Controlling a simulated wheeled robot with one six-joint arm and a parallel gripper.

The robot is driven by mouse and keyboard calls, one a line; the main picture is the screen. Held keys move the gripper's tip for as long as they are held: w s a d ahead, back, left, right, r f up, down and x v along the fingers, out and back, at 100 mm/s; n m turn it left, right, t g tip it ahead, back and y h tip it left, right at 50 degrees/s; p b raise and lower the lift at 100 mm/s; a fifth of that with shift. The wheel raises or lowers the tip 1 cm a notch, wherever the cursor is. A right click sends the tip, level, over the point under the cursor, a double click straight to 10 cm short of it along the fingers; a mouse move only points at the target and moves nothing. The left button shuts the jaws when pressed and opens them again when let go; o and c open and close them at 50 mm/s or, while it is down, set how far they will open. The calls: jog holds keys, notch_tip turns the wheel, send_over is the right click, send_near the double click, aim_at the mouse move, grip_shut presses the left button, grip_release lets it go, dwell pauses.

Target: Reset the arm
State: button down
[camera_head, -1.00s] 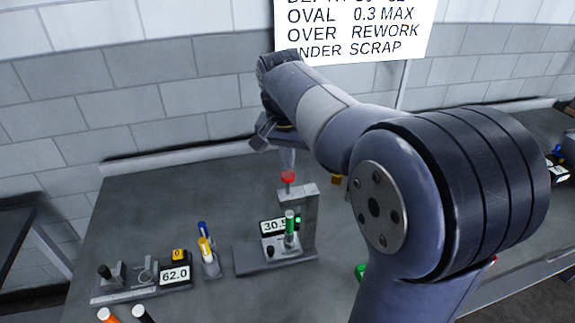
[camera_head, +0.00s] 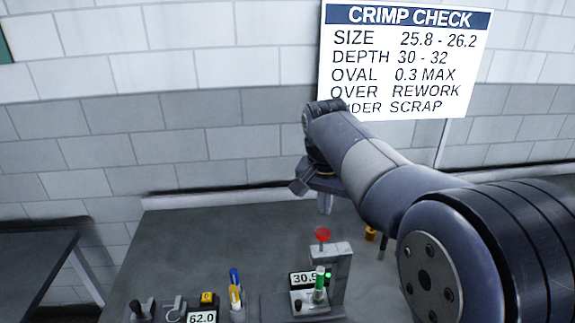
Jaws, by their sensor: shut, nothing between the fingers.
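My arm reaches in from the right over the bench, with its wrist bent downward. My gripper (camera_head: 325,203) hangs at the end of the wrist, above and behind the red knob (camera_head: 322,235) of the gauge stand. Its fingers are small in this view; they are shut with nothing held. The gauge stand (camera_head: 331,252) has a display reading about 30.5 (camera_head: 303,279), a small green light, and a green upright piece (camera_head: 319,284) in it. My gripper appears apart from the knob.
A wall sign (camera_head: 403,60) lists crimp limits behind the arm. The grey bench (camera_head: 220,230) holds a 62.0 display (camera_head: 202,318), a yellow piece marked 0 (camera_head: 207,297), blue and yellow markers (camera_head: 235,287), and a small orange item (camera_head: 370,233). The bench's back left is clear.

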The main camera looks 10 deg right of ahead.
aim_at(323, 231)
jog(key=shift+f+b, duration=2.3)
jog(key=shift+f, duration=0.4)
jog(key=shift+a, duration=0.1)
